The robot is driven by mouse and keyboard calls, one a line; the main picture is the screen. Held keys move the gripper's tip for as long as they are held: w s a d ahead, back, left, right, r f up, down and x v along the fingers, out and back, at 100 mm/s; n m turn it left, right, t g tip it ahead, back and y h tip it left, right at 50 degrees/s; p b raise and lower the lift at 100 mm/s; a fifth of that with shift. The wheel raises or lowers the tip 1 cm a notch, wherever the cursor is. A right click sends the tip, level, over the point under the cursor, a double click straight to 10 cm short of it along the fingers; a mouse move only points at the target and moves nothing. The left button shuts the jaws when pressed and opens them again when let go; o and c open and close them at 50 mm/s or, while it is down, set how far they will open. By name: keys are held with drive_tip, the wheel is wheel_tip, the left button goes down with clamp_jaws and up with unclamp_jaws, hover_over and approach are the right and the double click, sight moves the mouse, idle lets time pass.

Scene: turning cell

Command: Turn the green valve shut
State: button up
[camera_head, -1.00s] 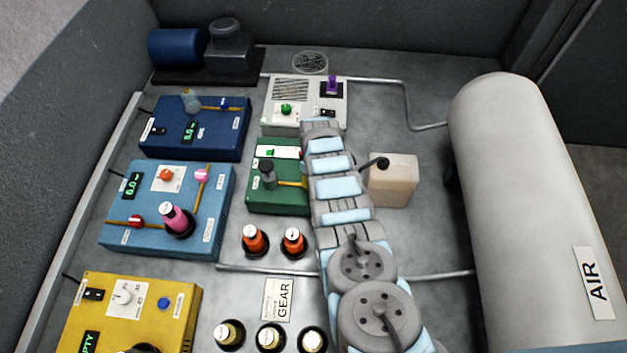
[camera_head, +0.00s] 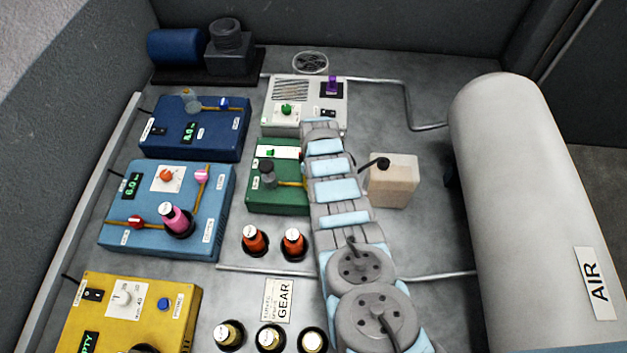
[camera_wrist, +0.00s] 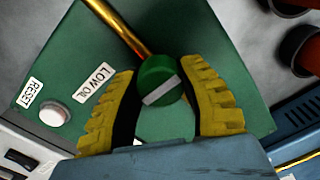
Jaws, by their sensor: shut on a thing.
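The green valve (camera_wrist: 158,82) is a round green knob with a pale bar across its top. In the wrist view it sits at the end of a brass pipe (camera_wrist: 122,28) on the green box (camera_wrist: 85,50). The bar lies roughly crosswise to the pipe. My gripper (camera_wrist: 162,88) has its two yellow ribbed fingers on either side of the knob, shut on it. In the head view my arm hides the valve and my gripper; the green box (camera_head: 272,201) shows left of the arm.
A beige canister (camera_head: 394,184) stands just right of my arm, and a large air tank (camera_head: 510,190) is further right.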

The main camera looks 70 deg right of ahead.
drive_tip(key=o, duration=1.2)
drive_tip(key=shift+s, duration=0.1)
drive_tip(key=shift+o, duration=0.2)
drive_tip(key=shift+r, duration=0.15)
drive_tip(key=shift+d+r, duration=0.15)
drive_tip(key=shift+r, duration=0.9)
wheel_tip(320, 180, up, 10)
drive_tip(key=shift+f, duration=0.2)
